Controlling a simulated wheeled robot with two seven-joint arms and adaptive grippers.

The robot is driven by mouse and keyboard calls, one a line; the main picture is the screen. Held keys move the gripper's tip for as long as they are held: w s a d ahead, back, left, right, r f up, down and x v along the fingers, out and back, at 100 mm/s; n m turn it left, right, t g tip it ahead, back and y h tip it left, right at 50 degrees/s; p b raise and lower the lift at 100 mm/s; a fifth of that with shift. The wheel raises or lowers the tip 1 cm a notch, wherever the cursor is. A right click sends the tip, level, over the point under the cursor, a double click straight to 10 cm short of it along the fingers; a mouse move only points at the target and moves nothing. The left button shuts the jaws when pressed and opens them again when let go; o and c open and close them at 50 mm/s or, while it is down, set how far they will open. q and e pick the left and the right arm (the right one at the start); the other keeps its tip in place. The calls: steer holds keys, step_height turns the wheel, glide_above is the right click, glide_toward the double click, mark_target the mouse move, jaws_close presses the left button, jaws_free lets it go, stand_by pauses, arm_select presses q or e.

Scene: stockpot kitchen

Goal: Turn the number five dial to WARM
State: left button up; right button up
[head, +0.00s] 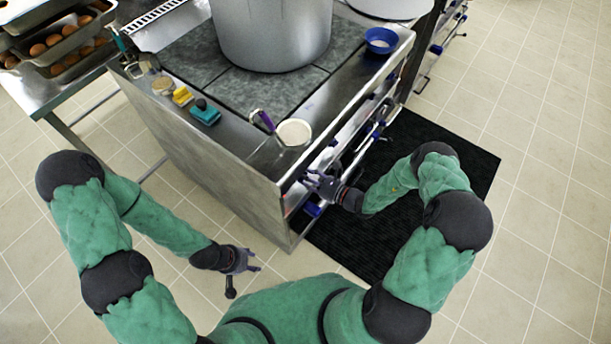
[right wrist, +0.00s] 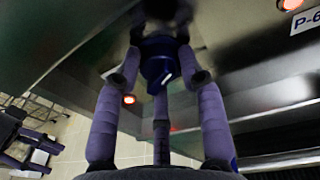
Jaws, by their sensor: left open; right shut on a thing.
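A blue dial (right wrist: 158,70) with a white pointer mark sits between the fingers of my right gripper (right wrist: 160,52) in the right wrist view. The fingers close on it from both sides. The dial's own number and the WARM marking cannot be read. In the head view my right gripper (head: 322,184) is at the near end of the stove's front panel (head: 345,142) and covers the dial it holds. My left gripper (head: 248,262) is open and empty, over the floor left of the stove; it also shows in the right wrist view (right wrist: 28,142).
A "P-6" label (right wrist: 306,20) shows at the upper right of the wrist view, with lit red lamps (right wrist: 128,99) on the panel. A large pot (head: 272,35), a white-filled dish (head: 294,133) and a blue bowl (head: 380,40) stand on the stove. A black mat (head: 440,145) lies in front.

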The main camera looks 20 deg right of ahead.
steer(key=shift+w+d+r, duration=0.25)
steer(key=shift+w+r, duration=0.05)
steer(key=shift+r, duration=0.1)
steer(key=o, duration=1.1)
steer(key=shift+o, duration=0.2)
steer(key=shift+s+a+f, duration=0.1)
steer(key=shift+s+f, duration=0.05)
steer(key=shift+s, duration=0.1)
steer(key=v, duration=1.1)
steer(key=shift+s+d, duration=0.3)
